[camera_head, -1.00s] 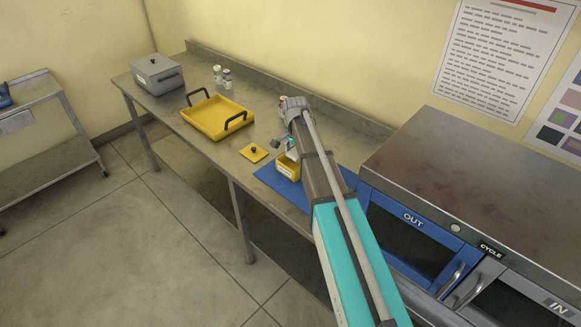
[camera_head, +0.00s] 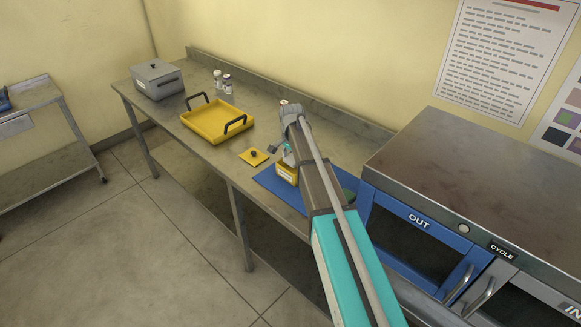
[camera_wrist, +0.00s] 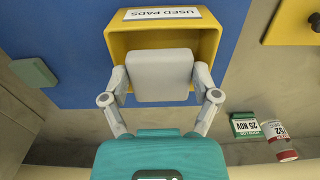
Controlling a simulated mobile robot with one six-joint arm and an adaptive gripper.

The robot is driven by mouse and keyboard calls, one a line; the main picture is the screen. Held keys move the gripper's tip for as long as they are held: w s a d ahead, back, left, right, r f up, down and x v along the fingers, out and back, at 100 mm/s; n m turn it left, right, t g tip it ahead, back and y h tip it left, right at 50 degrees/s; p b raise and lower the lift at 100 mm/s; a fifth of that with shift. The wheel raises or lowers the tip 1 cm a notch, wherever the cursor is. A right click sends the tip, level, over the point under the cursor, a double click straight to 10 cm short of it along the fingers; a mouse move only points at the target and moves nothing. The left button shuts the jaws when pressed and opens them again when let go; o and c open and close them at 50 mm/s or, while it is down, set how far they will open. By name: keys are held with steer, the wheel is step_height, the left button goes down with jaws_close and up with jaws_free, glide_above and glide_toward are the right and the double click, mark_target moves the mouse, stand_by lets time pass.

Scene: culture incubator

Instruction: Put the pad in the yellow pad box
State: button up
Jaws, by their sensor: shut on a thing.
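The yellow pad box (camera_head: 287,174) stands on the blue mat (camera_head: 268,180). The wrist view shows the same box (camera_wrist: 118,45) with a "USED PADS" label on its edge. My gripper (camera_wrist: 161,80) is shut on the light grey pad (camera_wrist: 160,65), one finger on each side. The pad overlaps the box opening in the wrist view; I cannot tell how deep it is. In the head view my arm hides part of the box, and the gripper (camera_head: 287,152) is right at it.
A yellow tray (camera_head: 217,120), a grey lidded box (camera_head: 157,80) and small bottles (camera_head: 227,84) stand farther along the bench. A red-and-white bottle (camera_wrist: 281,146) and a green-labelled item (camera_wrist: 244,125) are near my gripper.

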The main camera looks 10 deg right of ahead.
mark_target(291, 166)
steer(key=shift+w+f+b, duration=0.1)
steer(key=shift+f+b, duration=1.3)
steer(key=shift+f, duration=0.3)
steer(key=shift+f+b, duration=0.6)
steer(key=o, duration=0.7)
steer(key=shift+o, duration=0.2)
steer(key=shift+r, duration=0.2)
step_height(291, 166, up, 13)
steer(key=p, duration=1.3)
